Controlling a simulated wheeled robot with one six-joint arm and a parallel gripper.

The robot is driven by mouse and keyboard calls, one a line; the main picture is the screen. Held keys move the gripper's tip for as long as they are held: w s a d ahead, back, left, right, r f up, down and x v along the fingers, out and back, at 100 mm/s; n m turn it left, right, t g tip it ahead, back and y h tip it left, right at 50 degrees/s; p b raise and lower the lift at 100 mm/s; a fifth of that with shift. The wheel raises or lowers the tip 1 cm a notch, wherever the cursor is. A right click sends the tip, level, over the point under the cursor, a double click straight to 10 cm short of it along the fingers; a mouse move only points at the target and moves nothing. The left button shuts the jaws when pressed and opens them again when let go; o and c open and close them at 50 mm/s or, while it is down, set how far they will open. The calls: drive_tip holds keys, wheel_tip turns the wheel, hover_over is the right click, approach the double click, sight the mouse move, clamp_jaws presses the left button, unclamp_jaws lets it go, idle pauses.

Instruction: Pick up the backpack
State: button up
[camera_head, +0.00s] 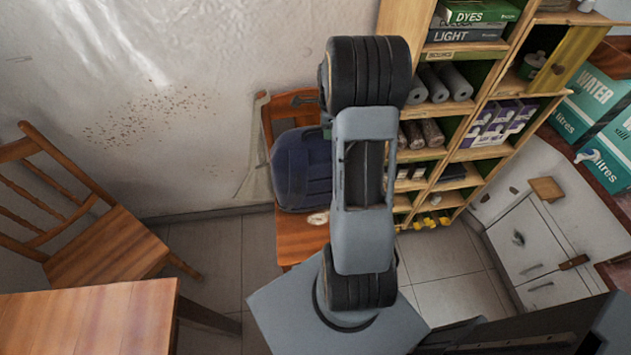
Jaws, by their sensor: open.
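The dark blue backpack (302,168) stands upright on the seat of a wooden chair (298,238), leaning near its backrest. Its right side is hidden behind my arm. My gripper (305,98) shows only in part, as a small dark shape at the left of my arm's upper joint, just above the backpack and in front of the chair's backrest. It is open and apart from the backpack, and most of it is hidden by the arm.
A small pale item (318,217) lies on the chair seat. A wooden shelf (463,107) with boxes and rolls stands to the right. Another wooden chair (110,248) and a table (90,320) are at the left. Tiled floor (225,250) is clear between.

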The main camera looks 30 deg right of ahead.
drive_tip(key=shift+f, duration=0.85)
clamp_jaws()
idle(0.6)
drive_tip(key=shift+r, duration=0.15)
